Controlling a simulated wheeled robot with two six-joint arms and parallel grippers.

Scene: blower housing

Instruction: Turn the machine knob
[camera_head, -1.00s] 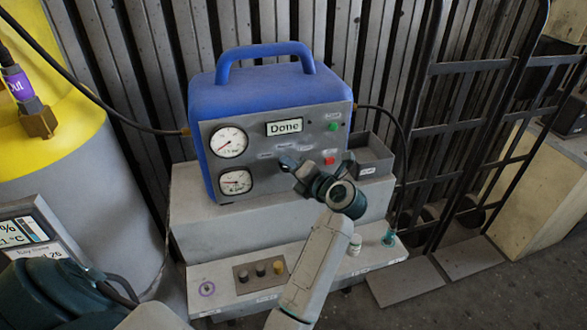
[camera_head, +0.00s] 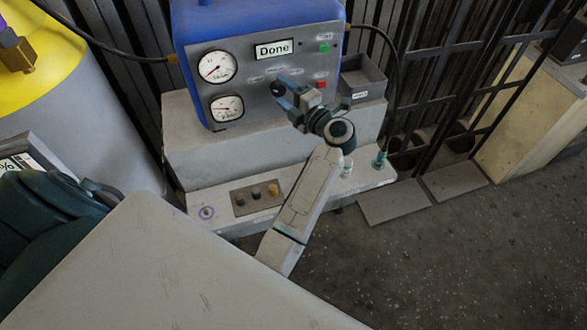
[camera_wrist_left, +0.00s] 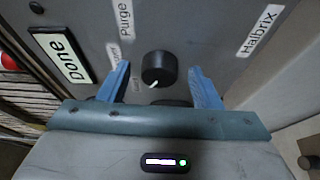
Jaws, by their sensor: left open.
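The blue machine (camera_head: 262,20) has a grey front panel with a display reading "Done" (camera_head: 273,48); the display also shows in the left wrist view (camera_wrist_left: 64,57). The machine knob (camera_wrist_left: 160,68) is round and black with a white pointer mark, aimed down and left in the left wrist view. My left gripper (camera_head: 296,92) is at the panel, below and right of the display. In the left wrist view its two blue fingers are open, one on each side of the knob, with visible gaps. The gripper's depth relative to the knob is hard to tell. My right gripper is not seen.
Two gauges (camera_head: 217,66) sit left on the panel; red (camera_head: 321,84) and green (camera_head: 324,48) buttons sit right. A grey bin (camera_head: 362,82) stands beside the machine. A lower step holds small knobs (camera_head: 256,192). A yellow-topped tank (camera_head: 60,80) stands left. Open floor lies right.

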